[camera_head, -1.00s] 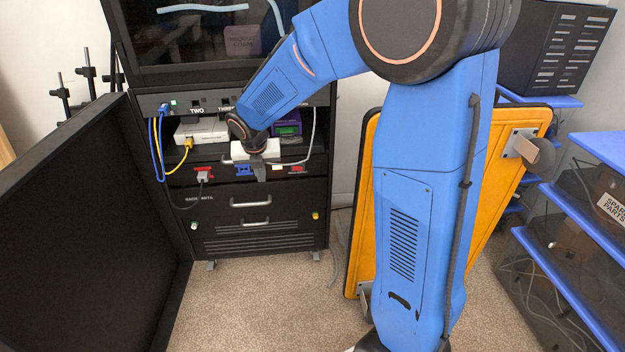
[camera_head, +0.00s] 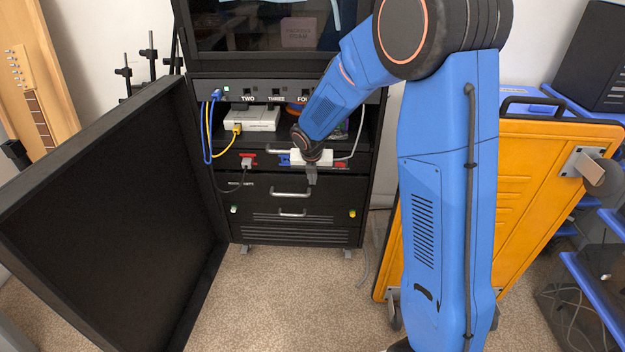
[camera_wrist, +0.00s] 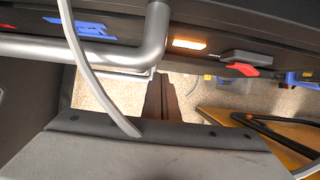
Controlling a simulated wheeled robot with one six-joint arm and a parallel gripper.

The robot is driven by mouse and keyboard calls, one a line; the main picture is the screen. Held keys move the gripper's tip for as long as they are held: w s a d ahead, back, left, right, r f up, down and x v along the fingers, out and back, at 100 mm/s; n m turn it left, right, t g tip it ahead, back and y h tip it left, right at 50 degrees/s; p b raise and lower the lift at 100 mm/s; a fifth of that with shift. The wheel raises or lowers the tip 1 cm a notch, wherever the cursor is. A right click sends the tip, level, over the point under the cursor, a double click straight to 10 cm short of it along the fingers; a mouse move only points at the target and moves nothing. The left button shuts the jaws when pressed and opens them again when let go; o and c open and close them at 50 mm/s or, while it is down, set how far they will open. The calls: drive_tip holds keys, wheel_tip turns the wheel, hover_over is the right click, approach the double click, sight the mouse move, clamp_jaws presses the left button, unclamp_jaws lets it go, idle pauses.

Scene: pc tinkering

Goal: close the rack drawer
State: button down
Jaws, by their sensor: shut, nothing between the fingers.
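The black rack (camera_head: 300,233) stands open-fronted, with a drawer front (camera_head: 217,163) carrying red and blue sockets below the shelf opening. Lower fronts have silver handles (camera_head: 290,193). My gripper (camera_head: 312,178) is shut and empty, pointing down in front of the socketed front's right half. In the wrist view, my dark fingers (camera_wrist: 161,95) are closed together beside the right end of a thick silver handle (camera_wrist: 100,49). Contact between them cannot be told. The white wrist part of my gripper hides some of the socketed front. How far that drawer stands out is hard to tell.
A large black door panel (camera_head: 105,205) swings out at the left. An orange panel (camera_head: 540,190) leans at the right. A white box (camera_head: 250,119) with yellow and blue cables sits in the rack. A grey cable crosses the wrist view. Carpet (camera_head: 285,300) in front is clear.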

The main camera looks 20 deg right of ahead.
drive_tip(key=shift+w+d, duration=0.25)
drive_tip(key=shift+w, duration=0.55)
drive_tip(key=shift+w+d, duration=0.2)
drive_tip(key=shift+w, duration=0.5)
drive_tip(key=shift+s+a, duration=0.1)
